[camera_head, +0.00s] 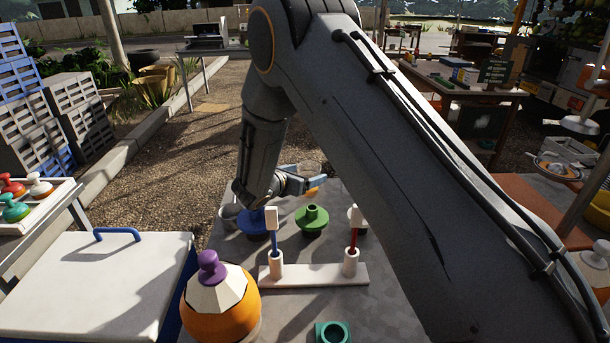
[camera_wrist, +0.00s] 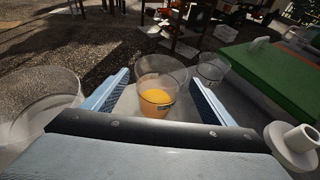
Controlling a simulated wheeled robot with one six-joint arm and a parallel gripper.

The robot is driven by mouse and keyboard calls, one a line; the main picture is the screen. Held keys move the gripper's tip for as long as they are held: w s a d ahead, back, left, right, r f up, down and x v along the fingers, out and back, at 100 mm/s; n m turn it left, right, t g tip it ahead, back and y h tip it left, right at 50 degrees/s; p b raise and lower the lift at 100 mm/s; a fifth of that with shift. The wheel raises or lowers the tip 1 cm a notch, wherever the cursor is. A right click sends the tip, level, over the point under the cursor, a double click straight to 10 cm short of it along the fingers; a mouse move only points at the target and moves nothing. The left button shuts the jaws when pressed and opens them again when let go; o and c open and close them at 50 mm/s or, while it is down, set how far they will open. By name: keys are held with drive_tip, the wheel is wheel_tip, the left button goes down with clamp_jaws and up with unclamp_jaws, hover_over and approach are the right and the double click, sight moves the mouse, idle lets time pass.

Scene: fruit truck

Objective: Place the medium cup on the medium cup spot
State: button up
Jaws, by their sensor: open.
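A clear cup with orange liquid (camera_wrist: 158,94) stands between the blue fingers of my gripper (camera_wrist: 155,95) in the wrist view. It looks middle-sized between a larger clear cup (camera_wrist: 45,100) at left and a smaller one (camera_wrist: 211,70) at right, so it seems to be the medium cup. My gripper is open, with gaps beside the cup. In the head view my gripper (camera_head: 312,184) is beyond the blue and green pieces, and a bit of orange shows by its tips. I cannot make out a marked medium cup spot.
The grey table holds a blue piece (camera_head: 252,224), a green piece (camera_head: 312,220), a white stand (camera_head: 315,275) with two upright holders, and an orange jar (camera_head: 222,312) with a purple knob. A green-topped block (camera_wrist: 275,65) lies right of the cups in the wrist view.

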drive_tip(key=b+v, duration=0.2)
drive_tip(key=v, duration=0.9)
drive_tip(key=shift+s+a, duration=0.15)
drive_tip(key=shift+s, duration=0.05)
drive_tip(key=shift+r, duration=0.15)
